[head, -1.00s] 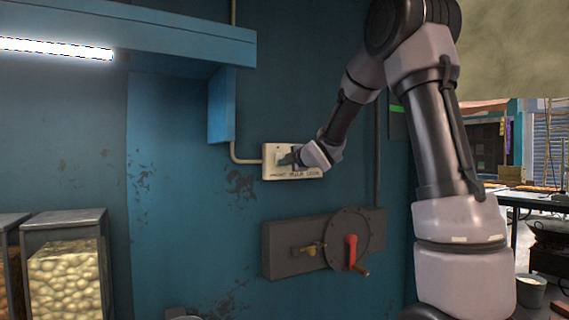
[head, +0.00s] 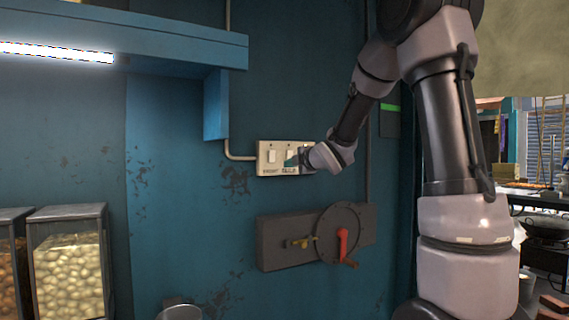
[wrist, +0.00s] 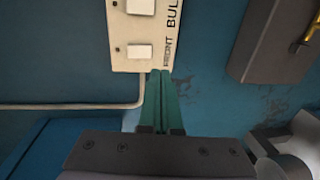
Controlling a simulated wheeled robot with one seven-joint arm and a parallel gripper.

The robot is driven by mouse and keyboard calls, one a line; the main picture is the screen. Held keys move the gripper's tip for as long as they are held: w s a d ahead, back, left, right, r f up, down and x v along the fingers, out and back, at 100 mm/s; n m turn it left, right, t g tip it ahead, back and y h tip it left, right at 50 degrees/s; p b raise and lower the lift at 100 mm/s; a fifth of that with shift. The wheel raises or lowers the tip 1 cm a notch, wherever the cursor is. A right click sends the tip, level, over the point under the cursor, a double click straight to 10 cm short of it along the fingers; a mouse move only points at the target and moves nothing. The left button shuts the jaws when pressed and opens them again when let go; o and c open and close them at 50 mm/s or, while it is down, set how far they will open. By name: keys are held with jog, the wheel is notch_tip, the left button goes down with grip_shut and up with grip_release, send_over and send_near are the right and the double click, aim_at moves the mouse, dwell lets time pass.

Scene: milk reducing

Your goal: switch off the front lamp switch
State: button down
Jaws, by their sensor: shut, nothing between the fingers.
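A cream switch plate (head: 263,147) is fixed to the blue wall. Its left switch (head: 271,157) has a label that seems to read FRONT. The plate also shows in the wrist view (wrist: 120,40), with the front switch (wrist: 140,52) nearest the fingers and another switch (wrist: 141,6) above it. My gripper (head: 289,160) is shut and empty, in front of the plate's middle and right part, hiding some of it. In the wrist view its teal fingertips (wrist: 160,74) lie together by the plate's FRONT-label end; contact cannot be told. A strip lamp (head: 55,52) is lit.
A grey lever box (head: 275,245) with a red handle sits below the plate. A blue shelf (head: 170,45) juts out at upper left, with a conduit between. Clear food bins (head: 68,270) stand at lower left. Wall space around the plate is free.

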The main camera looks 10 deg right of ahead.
jog(key=s, duration=0.1)
jog(key=s+d, duration=0.1)
jog(key=s, duration=0.2)
jog(key=shift+s+d+f, duration=0.25)
jog(key=shift+f, duration=0.05)
jog(key=s+d+m+g+h, duration=0.3)
jog(key=s+d+m+h, duration=0.3)
jog(key=s+m, duration=0.8)
jog(key=s+a+f+m+g+y, duration=0.1)
jog(key=s+f+m+g, duration=0.1)
jog(key=s+m, duration=0.3)
jog(key=s+a+f+m+g+y, duration=0.2)
jog(key=s+m, duration=0.4)
jog(key=s, duration=0.6)
jog(key=shift+s+a+f+m+g, duration=0.2)
jog(key=shift+a+f+m+g, duration=0.1)
jog(key=shift+f+g, duration=0.35)
